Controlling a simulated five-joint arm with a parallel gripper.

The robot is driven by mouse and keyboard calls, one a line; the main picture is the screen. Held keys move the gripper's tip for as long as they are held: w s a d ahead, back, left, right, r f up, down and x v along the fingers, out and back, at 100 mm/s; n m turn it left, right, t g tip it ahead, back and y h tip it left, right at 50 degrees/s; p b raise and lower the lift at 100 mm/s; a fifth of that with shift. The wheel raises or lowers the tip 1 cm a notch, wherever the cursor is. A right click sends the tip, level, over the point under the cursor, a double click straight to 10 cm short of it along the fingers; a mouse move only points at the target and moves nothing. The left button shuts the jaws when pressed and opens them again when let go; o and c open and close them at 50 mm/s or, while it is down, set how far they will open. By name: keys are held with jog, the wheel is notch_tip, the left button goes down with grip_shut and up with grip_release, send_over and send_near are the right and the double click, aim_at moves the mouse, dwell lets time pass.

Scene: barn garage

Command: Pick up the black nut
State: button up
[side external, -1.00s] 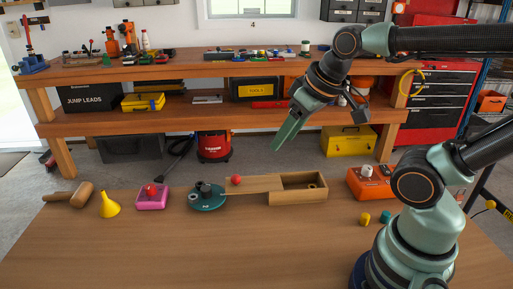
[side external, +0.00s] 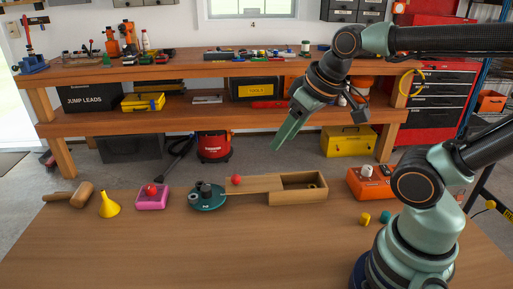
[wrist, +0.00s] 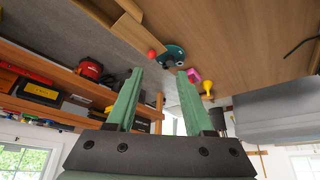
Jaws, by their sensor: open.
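The dish (wrist: 174,50) also shows near the top of the wrist view, beyond the fingertips. My gripper (side external: 280,146) is raised well above the bench, behind and above the wooden box in the side view. In the wrist view its two green fingers (wrist: 160,75) are apart with nothing between them.
An orange box (side external: 365,184) is right. The front bench is mostly clear.

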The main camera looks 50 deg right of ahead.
jog(key=shift+o, duration=1.2)
jog(key=m+g, duration=0.6)
jog(key=m, duration=0.3)
send_over(200, 183)
notch_tip(200, 183, down, 11)
notch_tip(200, 183, down, 12)
jog(key=shift+r, duration=0.1)
